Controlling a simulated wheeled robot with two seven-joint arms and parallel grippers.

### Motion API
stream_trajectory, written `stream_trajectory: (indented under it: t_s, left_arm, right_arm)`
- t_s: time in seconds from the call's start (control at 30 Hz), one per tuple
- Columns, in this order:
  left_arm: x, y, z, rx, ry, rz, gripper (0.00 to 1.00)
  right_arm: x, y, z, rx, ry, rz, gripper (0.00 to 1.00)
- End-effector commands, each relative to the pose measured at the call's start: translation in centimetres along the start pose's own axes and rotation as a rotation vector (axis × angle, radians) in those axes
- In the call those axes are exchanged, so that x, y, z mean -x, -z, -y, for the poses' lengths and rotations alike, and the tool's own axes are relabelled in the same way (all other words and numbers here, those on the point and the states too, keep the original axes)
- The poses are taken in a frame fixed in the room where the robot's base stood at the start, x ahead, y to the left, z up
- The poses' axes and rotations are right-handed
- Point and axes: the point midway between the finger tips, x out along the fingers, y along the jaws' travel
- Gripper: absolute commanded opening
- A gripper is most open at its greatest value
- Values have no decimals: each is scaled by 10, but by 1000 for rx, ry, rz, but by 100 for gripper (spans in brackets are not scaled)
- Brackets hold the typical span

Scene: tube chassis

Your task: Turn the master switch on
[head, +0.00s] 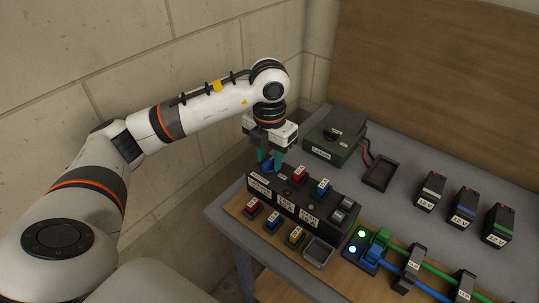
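My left gripper (269,161) points down at the far left end of a black switch panel (280,190). Its two teal fingers stand apart, with a small blue part (267,168) at their tips. I cannot tell whether they grip it or only stand around it. The panel carries a red block (299,174), a blue block (322,187) and white labels too small to read, so I cannot tell for sure which part is the master switch. My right gripper is not in view.
Batteries (431,190) stand at the right. Coloured blocks (252,208), a grey tray (318,252) and two lit lamps (362,233) with cables (430,268) lie in front.

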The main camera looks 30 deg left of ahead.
Motion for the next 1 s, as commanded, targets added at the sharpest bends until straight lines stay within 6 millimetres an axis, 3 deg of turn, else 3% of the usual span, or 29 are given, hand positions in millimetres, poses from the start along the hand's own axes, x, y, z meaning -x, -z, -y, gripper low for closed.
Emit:
stream_trajectory:
  t_s: [0.27, 0.47, 0.7, 1.0]
  left_arm:
    - [8, 1, 0, -2, -1, -3, 36]
    - [45, 1, 0, -2, -1, -6, 36]
    - [93, 1, 0, 0, 2, -5, 36]
    - [119, 0, 0, 0, 0, -1, 36]
  right_arm:
    - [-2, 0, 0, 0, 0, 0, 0]
    - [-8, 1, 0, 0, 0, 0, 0]
    - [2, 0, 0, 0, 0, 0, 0]
    - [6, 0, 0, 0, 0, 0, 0]
